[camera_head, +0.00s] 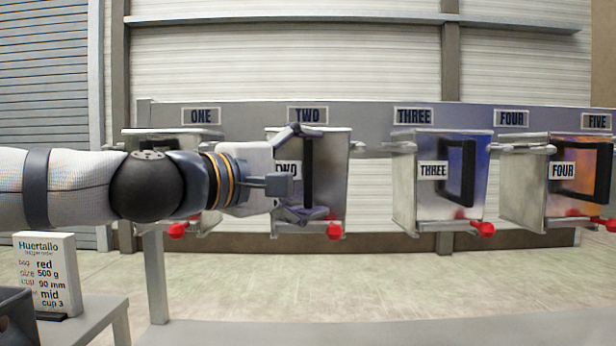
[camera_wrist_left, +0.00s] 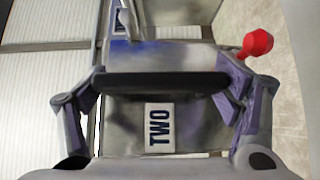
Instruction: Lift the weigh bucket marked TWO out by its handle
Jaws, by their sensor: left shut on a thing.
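The weigh bucket marked TWO (camera_head: 337,176) is a shiny metal box hanging under the rail plate labelled TWO. Its black handle (camera_head: 308,172) stands upright on its front face. My left gripper (camera_head: 305,172) reaches it from the left, with one finger above the handle and one below. In the left wrist view the handle (camera_wrist_left: 165,84) lies across between the two fingers, and the gripper (camera_wrist_left: 165,95) is shut on its ends. The bucket's TWO label (camera_wrist_left: 159,128) shows behind it. In the head view my arm partly hides the bucket. My right gripper is not in view.
Bucket ONE (camera_head: 165,145) hangs to the left, partly behind my arm. Bucket THREE (camera_head: 408,195) and bucket FOUR (camera_head: 520,190) hang to the right, with a gap beside TWO. A sign (camera_head: 45,270) stands on a grey table (camera_head: 95,310) at lower left.

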